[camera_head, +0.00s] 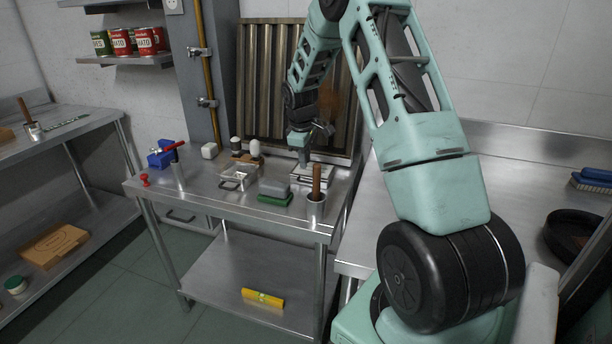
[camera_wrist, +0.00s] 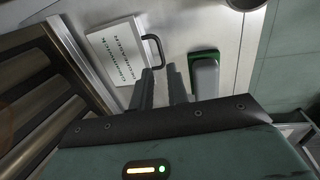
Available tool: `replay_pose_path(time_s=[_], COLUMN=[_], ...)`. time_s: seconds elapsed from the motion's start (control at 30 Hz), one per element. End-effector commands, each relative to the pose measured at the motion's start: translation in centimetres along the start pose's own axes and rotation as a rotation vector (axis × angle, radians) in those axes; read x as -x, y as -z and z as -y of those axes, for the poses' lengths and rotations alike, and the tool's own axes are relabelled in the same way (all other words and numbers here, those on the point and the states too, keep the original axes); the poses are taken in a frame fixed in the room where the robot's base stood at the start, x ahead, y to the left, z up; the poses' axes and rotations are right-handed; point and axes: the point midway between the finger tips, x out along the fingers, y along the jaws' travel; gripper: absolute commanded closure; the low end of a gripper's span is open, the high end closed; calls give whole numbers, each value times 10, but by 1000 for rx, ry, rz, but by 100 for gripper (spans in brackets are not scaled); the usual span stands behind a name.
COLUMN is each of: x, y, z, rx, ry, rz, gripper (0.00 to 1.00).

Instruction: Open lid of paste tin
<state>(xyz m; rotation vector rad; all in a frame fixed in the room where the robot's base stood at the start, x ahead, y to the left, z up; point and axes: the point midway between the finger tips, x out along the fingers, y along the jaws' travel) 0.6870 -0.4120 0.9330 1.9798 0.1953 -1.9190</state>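A low rectangular tin with a pale lid (camera_head: 313,176) stands on the steel table; I take it for the paste tin. My gripper (camera_head: 304,161) points down over the tin. In the wrist view its two fingers (camera_wrist: 160,71) are apart with nothing between them. The fingertips are close to the handle; I cannot tell whether they touch it.
A grey block with a green base (camera_head: 275,191) stands nearby, and a metal cup (camera_head: 315,208) with a wooden handle is to its right. A second shallow container (camera_head: 238,177), small jars and a blue item (camera_head: 161,157) are left. A ribbed metal panel (camera_head: 268,70) rises behind.

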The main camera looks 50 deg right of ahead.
Motion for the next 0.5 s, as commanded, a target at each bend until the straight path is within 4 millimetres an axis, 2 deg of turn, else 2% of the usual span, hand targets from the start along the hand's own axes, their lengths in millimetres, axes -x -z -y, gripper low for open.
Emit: replay_pose_path(time_s=[0.1, 0.23, 0.5], x=[-26, -48, -70], y=[-1, -1, 0], z=[1, 1, 0], rx=[0, 0, 0], ry=[2, 2, 0], rz=[3, 2, 0], gripper=[84, 84, 84])
